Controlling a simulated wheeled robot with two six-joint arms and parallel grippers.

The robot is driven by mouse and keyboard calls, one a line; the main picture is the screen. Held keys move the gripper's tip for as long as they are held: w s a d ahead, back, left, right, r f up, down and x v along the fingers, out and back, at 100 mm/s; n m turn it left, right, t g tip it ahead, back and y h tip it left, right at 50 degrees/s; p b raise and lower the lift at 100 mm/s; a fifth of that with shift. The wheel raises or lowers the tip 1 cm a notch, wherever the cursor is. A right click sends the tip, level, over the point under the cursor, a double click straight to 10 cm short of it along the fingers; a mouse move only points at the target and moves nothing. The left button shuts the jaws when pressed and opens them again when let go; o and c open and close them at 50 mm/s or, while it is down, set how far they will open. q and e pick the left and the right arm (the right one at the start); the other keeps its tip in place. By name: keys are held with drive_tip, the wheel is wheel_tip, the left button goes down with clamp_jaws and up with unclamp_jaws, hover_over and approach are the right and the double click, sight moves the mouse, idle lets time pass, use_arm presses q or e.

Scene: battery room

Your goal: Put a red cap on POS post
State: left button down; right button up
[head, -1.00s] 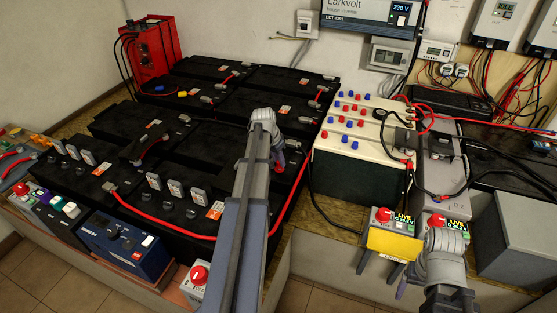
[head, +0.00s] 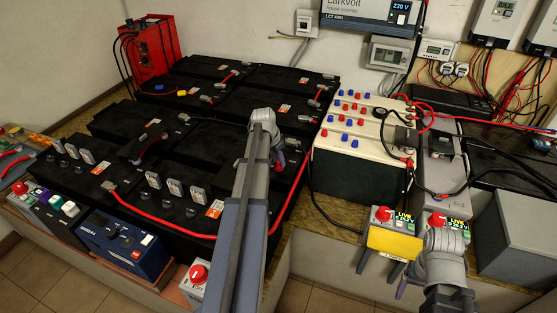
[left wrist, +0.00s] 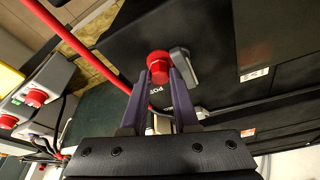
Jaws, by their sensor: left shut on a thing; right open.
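The red cap (left wrist: 158,62) sits between the fingertips of my left gripper (left wrist: 160,74) in the left wrist view. My left gripper is shut on it. The lettering POS shows on the black battery (left wrist: 125,45) beside the fingers. A grey metal lug (left wrist: 183,66) stands just right of the cap. The post under the cap is hidden, so I cannot tell whether the cap touches it. In the head view my left gripper (head: 279,158) is mostly hidden by its arm, low over the black batteries. My right gripper (head: 404,284) is at the lower right, partly hidden by its arm, open and empty.
A cream battery bank (head: 364,142) with red and blue caps stands right of the black batteries. A red cable (head: 190,232) runs along their front. Switch boxes with red knobs and a yellow panel (head: 392,243) stand by my right arm. A red charger (head: 148,50) stands behind.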

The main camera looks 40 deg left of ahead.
use_arm(q)
drive_tip(key=shift+s+a+f, duration=0.1)
drive_tip(key=shift+a+f, duration=0.1)
drive_tip(key=shift+f, duration=0.05)
idle(0.8)
drive_tip(key=c, duration=0.6)
unclamp_jaws()
drive_tip(key=shift+a, duration=0.1)
drive_tip(key=c, duration=0.3)
drive_tip(key=shift+o, duration=0.8)
drive_tip(key=shift+a+r+p, duration=0.1)
drive_tip(key=shift+r+p, duration=0.2)
drive_tip(key=shift+r, duration=0.1)
wheel_tip(320, 180, up, 3)
drive_tip(key=shift+f+p, duration=0.2)
drive_tip(key=shift+p, duration=1.05)
drive_tip(key=shift+o, duration=0.3)
drive_tip(key=shift+r+p, duration=0.45)
drive_tip(key=shift+r, duration=0.05)
drive_tip(key=shift+d+r+p, duration=0.15)
drive_tip(key=shift+r+p, duration=0.75)
drive_tip(key=shift+d+r+p, duration=0.1)
drive_tip(key=shift+r+p, duration=0.8)
